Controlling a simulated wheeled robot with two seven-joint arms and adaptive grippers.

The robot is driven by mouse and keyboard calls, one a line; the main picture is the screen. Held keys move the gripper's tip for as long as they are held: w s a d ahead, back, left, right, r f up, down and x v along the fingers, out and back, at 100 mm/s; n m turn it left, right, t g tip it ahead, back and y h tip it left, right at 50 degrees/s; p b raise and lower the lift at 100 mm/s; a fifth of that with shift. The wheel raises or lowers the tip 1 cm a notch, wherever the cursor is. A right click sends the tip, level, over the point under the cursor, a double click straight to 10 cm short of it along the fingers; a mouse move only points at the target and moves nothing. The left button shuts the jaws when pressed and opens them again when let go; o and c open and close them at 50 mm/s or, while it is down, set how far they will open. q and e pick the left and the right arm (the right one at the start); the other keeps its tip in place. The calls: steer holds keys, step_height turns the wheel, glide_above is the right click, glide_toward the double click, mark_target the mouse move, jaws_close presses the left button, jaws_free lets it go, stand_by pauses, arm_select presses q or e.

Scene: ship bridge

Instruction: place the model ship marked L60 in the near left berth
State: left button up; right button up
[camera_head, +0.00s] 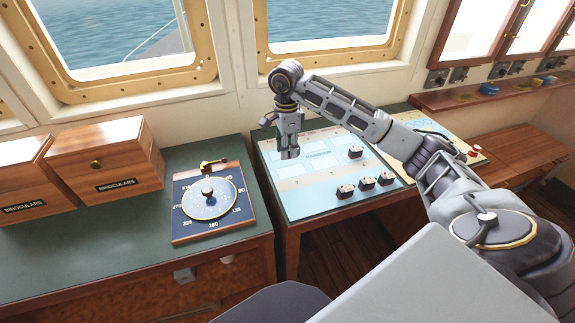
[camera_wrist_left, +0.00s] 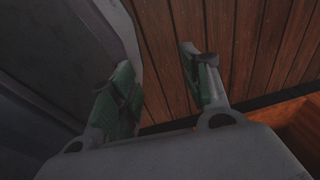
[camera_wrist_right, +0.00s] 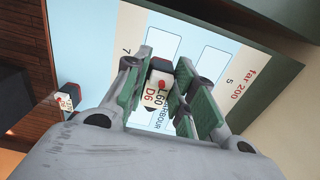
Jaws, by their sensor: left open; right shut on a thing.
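The model ship marked L60 (camera_wrist_right: 158,88) is between the fingers of my right gripper (camera_head: 290,153), which is shut on it. Its white side with the L60 mark and a red detail shows in the right wrist view; in the head view I cannot make it out. The gripper is over the left part of the pale blue harbour board (camera_head: 300,205). How high the ship is above the board I cannot tell. My left gripper (camera_wrist_left: 158,66) is open and empty, above the plank floor.
Several other model ships stand on the board, one (camera_head: 355,152) at the right and a row (camera_head: 367,183) along the near side. A compass plate (camera_head: 209,200) and wooden binocular boxes (camera_head: 107,165) are on the left counter. A yellowish chart (camera_head: 405,143) lies at right.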

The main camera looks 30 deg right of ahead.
step_height(320, 180, down, 2)
steer(key=shift+f, duration=1.1)
step_height(320, 180, down, 2)
steer(key=shift+f, duration=0.4)
arm_select(q)
steer(key=shift+w+d+r, duration=0.25)
steer(key=shift+w+d, duration=0.05)
steer(key=shift+d, duration=0.15)
